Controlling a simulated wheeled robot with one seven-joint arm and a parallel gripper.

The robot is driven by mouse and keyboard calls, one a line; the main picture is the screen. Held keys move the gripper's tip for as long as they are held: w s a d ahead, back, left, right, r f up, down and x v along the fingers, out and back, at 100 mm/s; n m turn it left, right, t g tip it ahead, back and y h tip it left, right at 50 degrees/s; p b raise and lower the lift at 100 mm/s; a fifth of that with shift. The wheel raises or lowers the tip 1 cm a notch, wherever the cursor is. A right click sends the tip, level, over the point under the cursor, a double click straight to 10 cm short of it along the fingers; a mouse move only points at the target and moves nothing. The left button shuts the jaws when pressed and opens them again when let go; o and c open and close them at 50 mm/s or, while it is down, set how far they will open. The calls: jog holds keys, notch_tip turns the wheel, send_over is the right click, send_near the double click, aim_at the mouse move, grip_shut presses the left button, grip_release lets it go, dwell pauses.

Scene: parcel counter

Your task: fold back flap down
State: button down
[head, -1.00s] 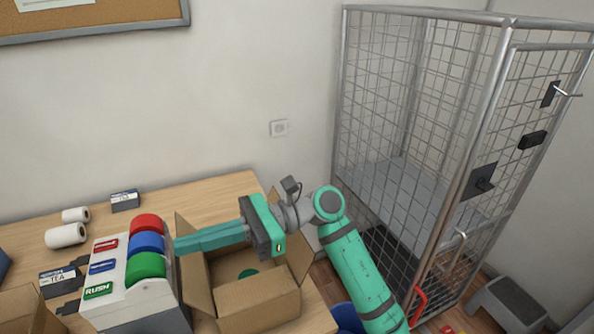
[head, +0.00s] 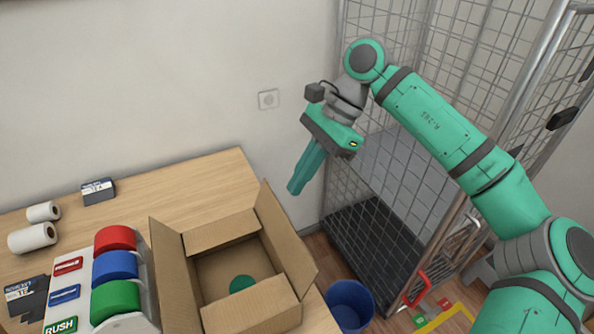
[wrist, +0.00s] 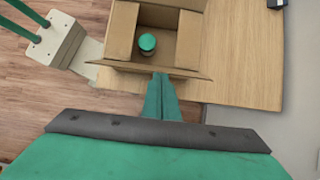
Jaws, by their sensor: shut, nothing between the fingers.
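The open cardboard box (head: 254,318) stands on the table. Its back flap (head: 222,232) leans inward over the opening, roughly level; it also shows in the wrist view (wrist: 190,38). The front flap (head: 250,300) is likewise turned inward. The left flap (head: 168,265) and right flap (head: 285,240) stand up and outward. A green-topped cylinder (head: 241,284) is inside. My gripper (head: 296,189) is shut and empty, raised right of and behind the box, apart from it. In the wrist view its fingers (wrist: 161,78) point toward the box's right flap (wrist: 150,68).
A tape dispenser with red, blue and green rolls (head: 115,266) stands left of the box. White rolls (head: 34,237) and a dark carton (head: 98,190) lie farther back. A wire cage (head: 400,140) and blue bin (head: 350,304) are to the right. The table behind the box is clear.

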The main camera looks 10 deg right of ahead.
notch_tip(320, 180, down, 8)
jog(key=a, duration=0.3)
jog(key=s+a, duration=0.1)
jog(key=a, duration=0.1)
jog(key=s+a, duration=0.1)
jog(key=shift+s+a+r, duration=0.15)
jog(key=shift+a+r, duration=0.25)
jog(key=s+a+f, duration=0.1)
jog(key=a+f, duration=0.4)
jog(key=shift+s, duration=0.3)
jog(key=shift+f, duration=0.3)
dwell(0.4)
notch_tip(320, 180, up, 9)
dwell(0.5)
